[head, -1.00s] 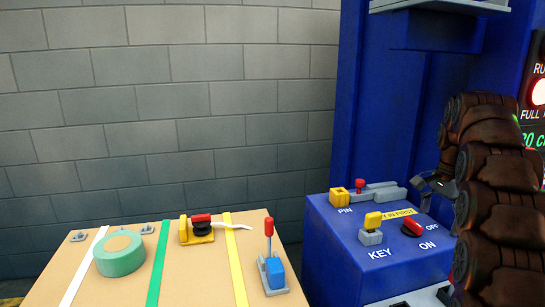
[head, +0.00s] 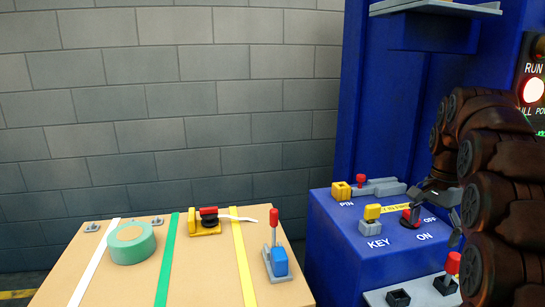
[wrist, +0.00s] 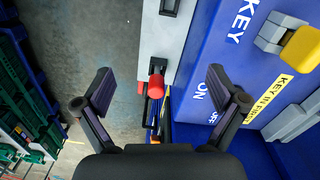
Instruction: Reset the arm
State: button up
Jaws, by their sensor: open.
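My gripper (wrist: 160,88) is open and empty, its two dark fingers spread wide in the wrist view. In the head view my gripper (head: 452,210) hangs at the right, in front of the blue control console (head: 335,245). No object is between its fingers. In the wrist view a lever with a red knob (wrist: 155,82) shows beyond the gap between the fingers. In the head view the red-knobbed lever (head: 452,263) stands on a grey panel below the gripper. The red ON/OFF switch (head: 407,217) is beside the gripper in the picture, partly hidden.
The console carries a yellow key piece (head: 372,212) and a yellow PIN block (head: 341,191). A tan table (head: 205,265) at left holds green tape (head: 131,244), a red-and-yellow device (head: 206,222) and a blue-based lever (head: 276,260). The grey wall behind is bare.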

jog(key=s+a+f+n, duration=0.4)
jog(key=s+a, duration=0.2)
jog(key=s, duration=0.5)
jog(key=s+a+f+n+g, duration=0.1)
jog(key=s+a+f+n, duration=0.3)
jog(key=s, duration=0.8)
jog(key=s+a+f+n, duration=0.5)
jog(key=s+a, duration=0.3)
jog(key=s, duration=0.3)
jog(key=shift+s+a+f, duration=0.15)
jog(key=shift+a+f, duration=0.1)
